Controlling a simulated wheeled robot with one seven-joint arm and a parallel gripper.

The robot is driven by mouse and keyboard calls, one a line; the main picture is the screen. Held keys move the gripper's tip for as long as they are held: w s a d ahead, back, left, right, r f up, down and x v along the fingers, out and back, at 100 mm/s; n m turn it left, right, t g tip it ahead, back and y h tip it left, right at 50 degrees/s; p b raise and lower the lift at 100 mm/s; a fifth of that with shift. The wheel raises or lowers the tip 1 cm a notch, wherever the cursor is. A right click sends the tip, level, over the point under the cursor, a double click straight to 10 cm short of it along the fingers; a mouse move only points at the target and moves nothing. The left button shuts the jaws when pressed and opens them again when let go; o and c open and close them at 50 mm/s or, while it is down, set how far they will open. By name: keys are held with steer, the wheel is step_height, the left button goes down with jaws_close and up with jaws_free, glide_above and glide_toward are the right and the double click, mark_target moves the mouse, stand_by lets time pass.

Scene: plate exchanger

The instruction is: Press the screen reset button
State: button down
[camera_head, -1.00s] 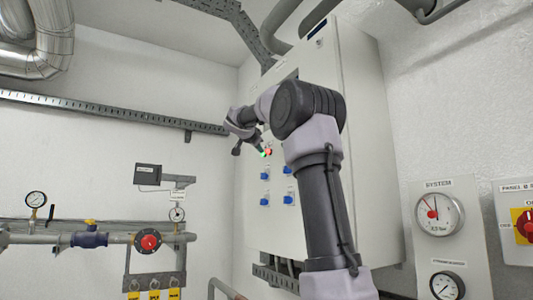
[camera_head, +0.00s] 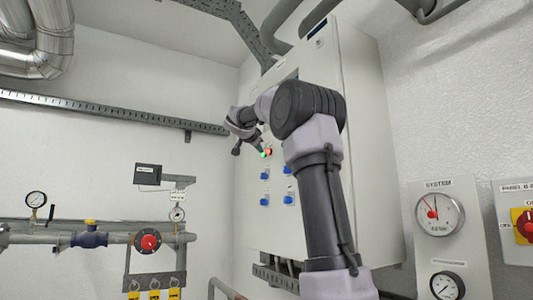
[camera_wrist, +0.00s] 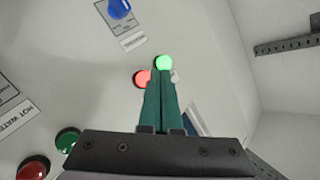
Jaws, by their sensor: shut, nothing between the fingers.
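The light grey control cabinet (camera_head: 355,150) stands in the corner, with my arm across its front. My gripper (camera_wrist: 160,84) is shut and empty, its teal fingers together and pointing at the cabinet face. In the wrist view a lit green lamp (camera_wrist: 163,62) shows just beyond the fingertips. A lit red lamp (camera_wrist: 142,78) is just left of them, and a small pale button (camera_wrist: 175,76) is just right. A bluish panel (camera_wrist: 194,122), perhaps the screen, is partly hidden by the gripper. I cannot tell which part is the screen reset button, nor whether the fingertips touch anything.
A blue knob (camera_wrist: 120,9) is at the top of the wrist view. A dark green button (camera_wrist: 68,141) and a red button (camera_wrist: 33,167) are at lower left. In the head view, pipes with a red valve dial (camera_head: 151,242) run left, and a gauge panel (camera_head: 440,215) is right.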

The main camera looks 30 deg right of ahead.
stand_by(0.7)
steer(key=shift+d, duration=0.45)
steer(key=shift+d, duration=0.45)
stand_by(0.7)
steer(key=shift+a, duration=0.85)
steer(key=shift+s+a, duration=0.1)
steer(key=shift+a, duration=2.45)
